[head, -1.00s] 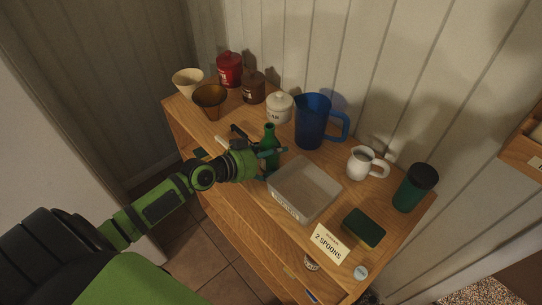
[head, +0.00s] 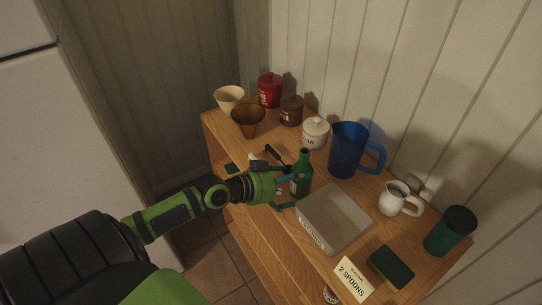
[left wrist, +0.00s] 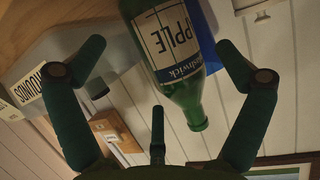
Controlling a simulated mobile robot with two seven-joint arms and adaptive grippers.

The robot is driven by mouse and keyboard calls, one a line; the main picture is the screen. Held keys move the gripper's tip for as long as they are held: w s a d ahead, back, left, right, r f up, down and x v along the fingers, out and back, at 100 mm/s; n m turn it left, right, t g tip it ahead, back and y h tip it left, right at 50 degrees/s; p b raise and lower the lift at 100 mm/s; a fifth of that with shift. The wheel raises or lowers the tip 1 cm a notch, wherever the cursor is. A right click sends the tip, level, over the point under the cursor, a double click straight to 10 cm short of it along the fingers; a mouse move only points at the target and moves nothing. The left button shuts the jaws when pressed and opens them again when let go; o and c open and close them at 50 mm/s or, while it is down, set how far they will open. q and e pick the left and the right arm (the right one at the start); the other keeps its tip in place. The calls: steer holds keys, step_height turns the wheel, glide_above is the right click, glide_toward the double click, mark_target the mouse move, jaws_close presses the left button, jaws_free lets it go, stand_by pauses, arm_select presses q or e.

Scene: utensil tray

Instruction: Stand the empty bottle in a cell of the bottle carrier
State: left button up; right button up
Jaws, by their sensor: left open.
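The green glass bottle (head: 303,178) stands upright on the wooden top, just left of the grey tray. In the left wrist view the bottle (left wrist: 182,88) appears neck down, with a white and blue label reading "APPLE". My left gripper (head: 290,191) is at the bottle's left side, low down. It is open, and in the left wrist view its two fingers (left wrist: 165,62) are spread wide with the bottle between or just beyond them. Contact cannot be told. No bottle carrier can be made out in these frames. My right gripper is out of view.
A grey tray (head: 357,240) is close right of the bottle. A blue pitcher (head: 346,150) and a lidded white jar (head: 315,133) stand behind. A white jug (head: 394,199), green tumbler (head: 448,232), dark green sponge (head: 391,267) and "2 SPOONS" card (head: 352,278) are to the right.

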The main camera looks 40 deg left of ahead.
arm_select(q)
steer(key=b+v, duration=0.1)
steer(key=v, duration=0.7)
steer(key=shift+s+r, duration=0.1)
